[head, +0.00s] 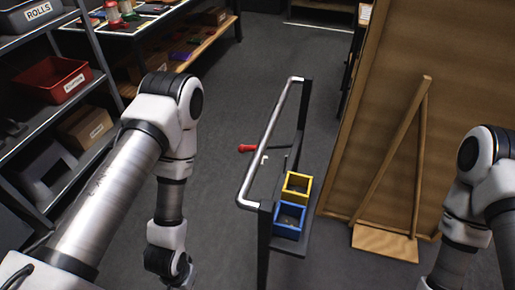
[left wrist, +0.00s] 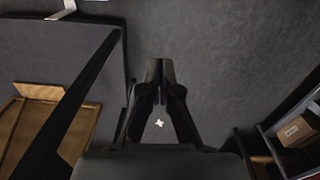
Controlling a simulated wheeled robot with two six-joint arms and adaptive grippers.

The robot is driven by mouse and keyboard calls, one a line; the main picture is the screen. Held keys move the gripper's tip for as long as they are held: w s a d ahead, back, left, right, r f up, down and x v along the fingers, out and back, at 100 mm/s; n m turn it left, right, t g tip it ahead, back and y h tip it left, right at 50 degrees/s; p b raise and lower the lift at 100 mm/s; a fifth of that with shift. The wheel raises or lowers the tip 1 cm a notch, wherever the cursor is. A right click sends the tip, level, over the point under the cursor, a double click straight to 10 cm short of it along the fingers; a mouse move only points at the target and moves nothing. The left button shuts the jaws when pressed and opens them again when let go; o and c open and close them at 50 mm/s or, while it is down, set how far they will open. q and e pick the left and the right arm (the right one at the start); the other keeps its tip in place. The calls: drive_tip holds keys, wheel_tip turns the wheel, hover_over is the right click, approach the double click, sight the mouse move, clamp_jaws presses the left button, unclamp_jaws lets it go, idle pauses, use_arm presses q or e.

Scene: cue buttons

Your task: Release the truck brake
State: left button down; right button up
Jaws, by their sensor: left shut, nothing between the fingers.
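The truck is a dark cart with a silver push handle (head: 268,135), in the middle of the head view. A red knob (head: 247,148) on a dark lever sticks out to the left of the truck, behind the handle; it looks like the brake lever. My left arm is left of the truck, and its gripper is cut off below the head view. In the left wrist view my left gripper (left wrist: 160,70) is shut and empty, above grey floor. I cannot make out the red knob there. My right gripper is out of view; only its arm shows at the right.
A yellow bin (head: 297,185) and a blue bin (head: 289,218) sit on the truck. A large brown board (head: 440,110) with a wooden brace stands to the right. Shelves with a red bin (head: 50,82) line the left. Floor between shelves and truck is clear.

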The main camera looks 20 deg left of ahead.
use_arm(q)
drive_tip(key=shift+w+d, duration=0.1)
drive_tip(key=shift+d, duration=0.1)
drive_tip(key=w+f+m+t+b, duration=0.4)
drive_tip(key=w+f+m+b, duration=0.25)
drive_tip(key=w, duration=0.35)
drive_tip(key=w+f+m+t+b, duration=0.3)
drive_tip(key=w+f+m+b, duration=0.4)
drive_tip(key=w, duration=0.3)
drive_tip(key=w+d+r+m+t+b, duration=0.1)
drive_tip(key=w+m+t+b, duration=0.4)
drive_tip(key=w+m+b, duration=0.2)
drive_tip(key=w+d+r+m+t+b, duration=0.1)
drive_tip(key=w+r+m+t+b, duration=0.1)
drive_tip(key=w+m+t+b, duration=0.4)
drive_tip(key=w+m+b, duration=0.2)
drive_tip(key=w+m, duration=0.3)
drive_tip(key=w, duration=0.4)
drive_tip(key=shift+d+r+m+t, duration=0.25)
drive_tip(key=shift+d+m+t, duration=0.05)
drive_tip(key=shift+d+m, duration=0.05)
drive_tip(key=shift+w, duration=0.1)
